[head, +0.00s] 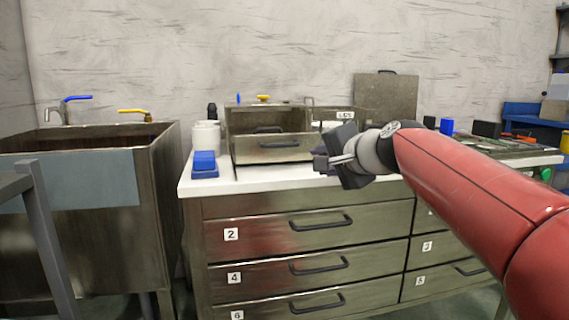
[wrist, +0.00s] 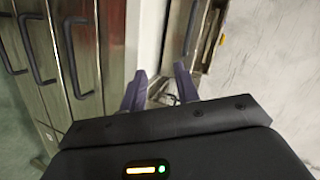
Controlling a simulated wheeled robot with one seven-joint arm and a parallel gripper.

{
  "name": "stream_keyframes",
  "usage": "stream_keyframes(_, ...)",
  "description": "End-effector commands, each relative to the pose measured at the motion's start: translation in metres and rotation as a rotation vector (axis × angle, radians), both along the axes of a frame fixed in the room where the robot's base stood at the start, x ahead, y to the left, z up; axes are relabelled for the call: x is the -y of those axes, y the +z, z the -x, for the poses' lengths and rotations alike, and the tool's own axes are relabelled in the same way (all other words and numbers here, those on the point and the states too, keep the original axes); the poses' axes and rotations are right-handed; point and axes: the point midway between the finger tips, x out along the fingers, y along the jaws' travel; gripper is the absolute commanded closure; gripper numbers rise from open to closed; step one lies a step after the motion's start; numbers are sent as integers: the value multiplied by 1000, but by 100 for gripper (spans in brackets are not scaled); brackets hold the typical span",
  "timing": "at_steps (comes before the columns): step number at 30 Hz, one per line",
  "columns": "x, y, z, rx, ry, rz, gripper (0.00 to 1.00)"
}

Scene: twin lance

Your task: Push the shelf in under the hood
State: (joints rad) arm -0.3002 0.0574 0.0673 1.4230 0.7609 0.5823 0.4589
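A low metal unit (head: 240,120) stands on the white counter in the head view. Its front panel (head: 280,155) has a dark handle and sits forward of the body, with an open interior visible behind its top edge. I cannot tell for certain which part is the shelf and which the hood. In the wrist view this metal front (wrist: 178,30) with its handle shows at the upper middle. My gripper (head: 322,160) is just to the right of the front panel, over the counter. In the wrist view its two fingers (wrist: 160,82) are apart, with no held object visible.
A blue block (head: 204,163) and white containers (head: 206,135) stand left of the unit. The white counter (head: 225,182) lies above closed numbered drawers (head: 300,230). A sink (head: 90,140) is at the left. Tools (head: 500,143) lie at the right behind my arm.

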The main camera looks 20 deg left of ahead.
Motion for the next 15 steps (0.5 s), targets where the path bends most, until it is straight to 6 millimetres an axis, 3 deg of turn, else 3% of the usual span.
stream_keyframes(6,-34,14,-13,-137,51,-264,69)
stream_keyframes(15,-57,22,-23,-187,77,-346,69)
